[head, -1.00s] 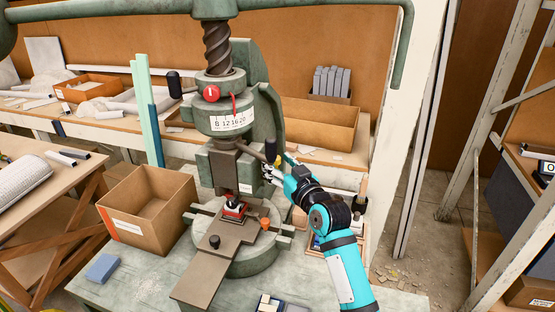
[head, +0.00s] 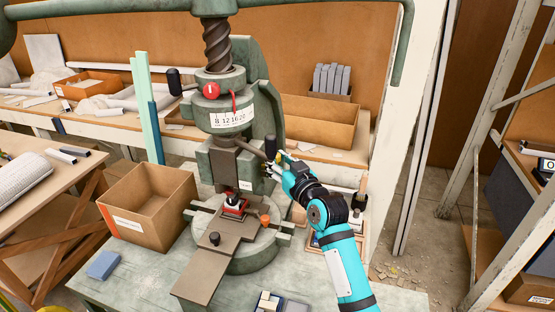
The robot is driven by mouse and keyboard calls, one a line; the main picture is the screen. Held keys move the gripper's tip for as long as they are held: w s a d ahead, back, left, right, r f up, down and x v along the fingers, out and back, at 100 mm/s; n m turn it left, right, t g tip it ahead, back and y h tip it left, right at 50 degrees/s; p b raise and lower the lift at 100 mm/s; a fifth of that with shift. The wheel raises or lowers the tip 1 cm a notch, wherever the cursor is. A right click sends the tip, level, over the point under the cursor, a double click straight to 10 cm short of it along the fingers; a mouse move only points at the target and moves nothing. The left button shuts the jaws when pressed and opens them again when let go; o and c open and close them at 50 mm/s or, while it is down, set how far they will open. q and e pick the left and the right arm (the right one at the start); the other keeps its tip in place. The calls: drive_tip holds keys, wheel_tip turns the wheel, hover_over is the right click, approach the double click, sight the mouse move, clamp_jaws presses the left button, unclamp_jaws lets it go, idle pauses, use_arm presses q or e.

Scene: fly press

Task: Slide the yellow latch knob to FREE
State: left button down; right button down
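The green fly press (head: 270,130) stands on a pale green bench. A small patch of yellow, apparently the latch knob (head: 281,154), shows at the right side of the press, partly hidden by my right gripper (head: 274,168). The gripper's fingers are right by the yellow patch. I cannot tell whether they touch it or how far apart they are. Any FREE marking is too small or hidden to read.
An open cardboard box (head: 150,207) and a blue block (head: 103,264) are left of the press. A red-based fixture (head: 234,207) and an orange knob (head: 265,219) lie on the press bed. A wooden tray is partly behind my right arm.

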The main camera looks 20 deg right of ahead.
drive_tip(key=shift+s+d+f, duration=0.1)
drive_tip(key=shift+s+d, duration=0.2)
drive_tip(key=shift+d, duration=0.2)
drive_tip(key=shift+s+d, duration=0.25)
drive_tip(key=shift+d, duration=0.2)
drive_tip(key=c, duration=1.4)
unclamp_jaws()
drive_tip(key=o, duration=0.3)
drive_tip(key=shift+s+d, duration=0.2)
drive_tip(key=shift+o, duration=0.2)
drive_tip(key=shift+a, duration=0.1)
drive_tip(key=s+d, duration=0.2)
drive_tip(key=s, duration=0.9)
drive_tip(key=shift+s+d, duration=0.2)
drive_tip(key=shift+s, duration=0.2)
